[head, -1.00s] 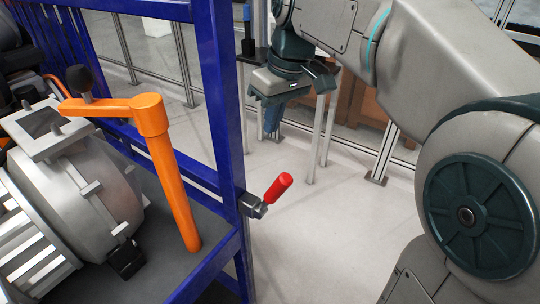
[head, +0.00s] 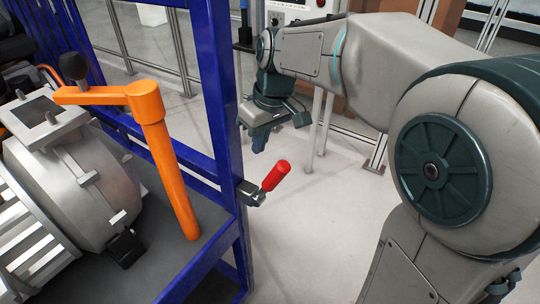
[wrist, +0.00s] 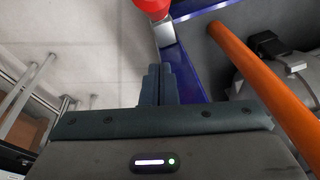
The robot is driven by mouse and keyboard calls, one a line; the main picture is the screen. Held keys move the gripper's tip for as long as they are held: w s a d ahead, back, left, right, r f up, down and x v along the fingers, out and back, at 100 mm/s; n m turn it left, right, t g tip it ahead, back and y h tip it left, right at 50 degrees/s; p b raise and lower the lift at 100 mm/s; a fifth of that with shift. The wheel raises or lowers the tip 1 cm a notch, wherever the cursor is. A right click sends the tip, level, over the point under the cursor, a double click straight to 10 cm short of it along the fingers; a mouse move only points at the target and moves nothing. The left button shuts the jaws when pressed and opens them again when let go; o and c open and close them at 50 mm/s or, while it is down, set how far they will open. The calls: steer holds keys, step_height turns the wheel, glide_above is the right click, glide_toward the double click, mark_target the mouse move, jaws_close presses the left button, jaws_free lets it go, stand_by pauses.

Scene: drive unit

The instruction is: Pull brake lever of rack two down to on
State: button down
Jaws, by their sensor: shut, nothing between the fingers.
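The brake lever (head: 275,176) has a red handle on a grey metal bracket (head: 250,193), fixed to the blue rack (head: 222,110) at its corner post. The handle tilts up and to the right in the head view. In the wrist view the red handle (wrist: 152,7) is at the top edge, partly cut off, with its grey stem (wrist: 164,32) below it. My gripper (head: 258,143) is shut and empty, above and slightly left of the handle in the head view, and apart from it. In the wrist view its fingertips (wrist: 159,72) lie together just short of the lever.
An orange post with an arm (head: 165,150) and a grey metal drive housing (head: 75,185) stand on the rack's shelf. Behind are metal fence posts (head: 377,150) and a control panel (head: 290,5). The floor right of the rack (head: 310,220) is clear.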

mark_target(271, 184)
steer(key=shift+s+d+f, duration=0.35)
steer(key=shift+s+d, duration=0.1)
steer(key=shift+s, duration=0.2)
steer(key=shift+s+d+f, duration=0.3)
steer(key=shift+s+d, duration=0.1)
steer(key=shift+s, duration=0.2)
steer(key=shift+s+d+f, duration=0.2)
steer(key=shift+f, duration=0.05)
